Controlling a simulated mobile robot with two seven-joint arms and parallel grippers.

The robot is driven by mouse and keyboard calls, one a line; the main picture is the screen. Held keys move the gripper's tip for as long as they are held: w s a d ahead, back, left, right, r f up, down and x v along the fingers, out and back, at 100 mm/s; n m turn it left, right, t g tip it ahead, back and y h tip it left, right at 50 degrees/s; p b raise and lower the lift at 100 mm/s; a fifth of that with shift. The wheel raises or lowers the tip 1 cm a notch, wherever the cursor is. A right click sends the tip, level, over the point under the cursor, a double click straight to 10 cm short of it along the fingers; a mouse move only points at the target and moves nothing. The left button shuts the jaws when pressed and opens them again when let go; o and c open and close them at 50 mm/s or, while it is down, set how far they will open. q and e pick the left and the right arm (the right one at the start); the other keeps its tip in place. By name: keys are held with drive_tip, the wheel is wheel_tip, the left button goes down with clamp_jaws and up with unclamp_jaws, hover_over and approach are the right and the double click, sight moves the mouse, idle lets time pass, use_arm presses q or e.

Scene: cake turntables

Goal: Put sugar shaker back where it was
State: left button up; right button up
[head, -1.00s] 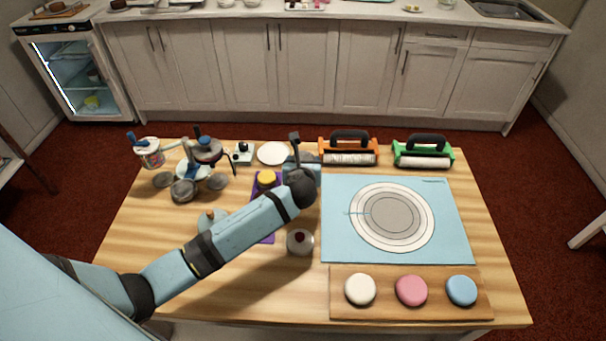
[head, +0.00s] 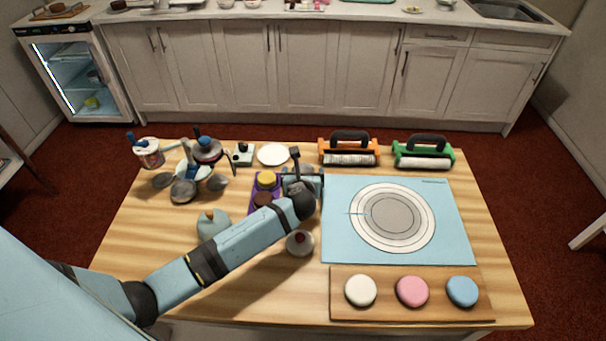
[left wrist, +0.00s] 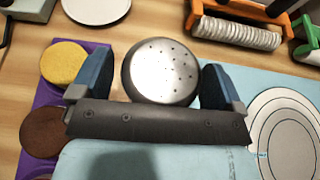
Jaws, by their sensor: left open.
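The sugar shaker shows in the left wrist view as a round silver top with small holes (left wrist: 160,71). It stands between the purple mat (left wrist: 98,47) and the blue mat (left wrist: 225,101). My left gripper (left wrist: 158,85) is open, with one blue finger on each side of the shaker and a small gap beside it. In the head view, my left gripper (head: 303,183) is near the table's middle, left of the blue mat, and mostly hides the shaker. My right gripper is not in view.
Yellow and brown round cakes lie on the purple mat. A white plate (head: 274,154), an orange roller (head: 348,150) and a green roller (head: 423,153) stand at the back.

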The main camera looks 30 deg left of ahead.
use_arm(q)
drive_tip(key=shift+r, duration=0.1)
drive_tip(key=shift+s+d+r, duration=0.1)
drive_tip(key=shift+s+r, duration=0.05)
drive_tip(key=shift+s, duration=0.05)
drive_tip(key=v, duration=1.1)
drive_tip(key=shift+s+p, duration=0.25)
drive_tip(key=shift+p, duration=0.05)
drive_tip(key=shift+d, duration=0.1)
